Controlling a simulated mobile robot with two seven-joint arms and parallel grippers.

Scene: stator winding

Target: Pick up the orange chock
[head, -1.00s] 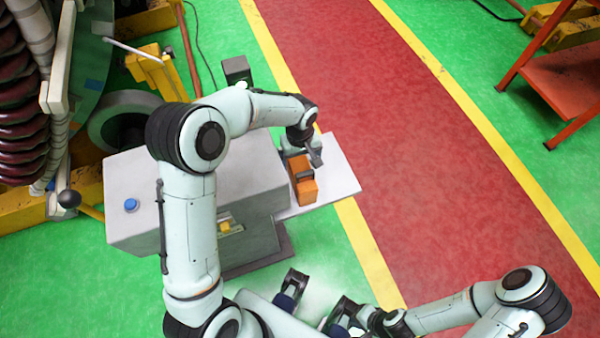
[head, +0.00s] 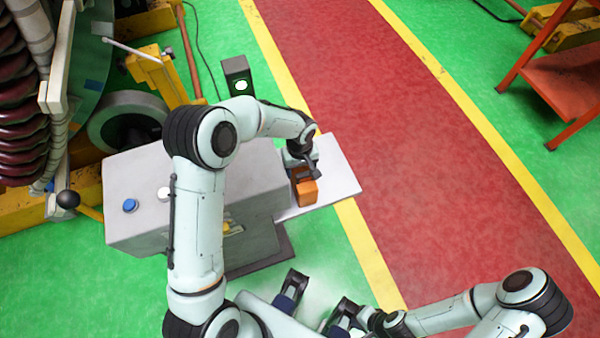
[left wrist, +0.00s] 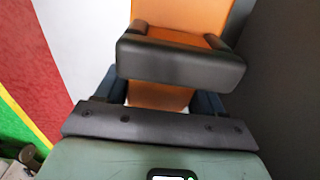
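The orange chock (head: 306,191) lies on the pale plate (head: 338,180) beside the grey box. My left gripper (head: 303,171) is directly over it and hides part of its top. In the left wrist view the chock's orange surface (left wrist: 180,14) shows beyond a dark finger (left wrist: 180,63), and more orange shows nearer the gripper body. The left fingers look apart, with the chock in line with them; contact is hidden. My right gripper (head: 317,301) is low in the head view, empty, its two dark fingers spread, well away from the chock.
The grey box (head: 150,228) with a blue button (head: 130,206) and a white button (head: 165,193) stands left of the plate. A small dark box with a lit green-white lamp (head: 240,84) is behind. The red walkway (head: 420,160) to the right is clear.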

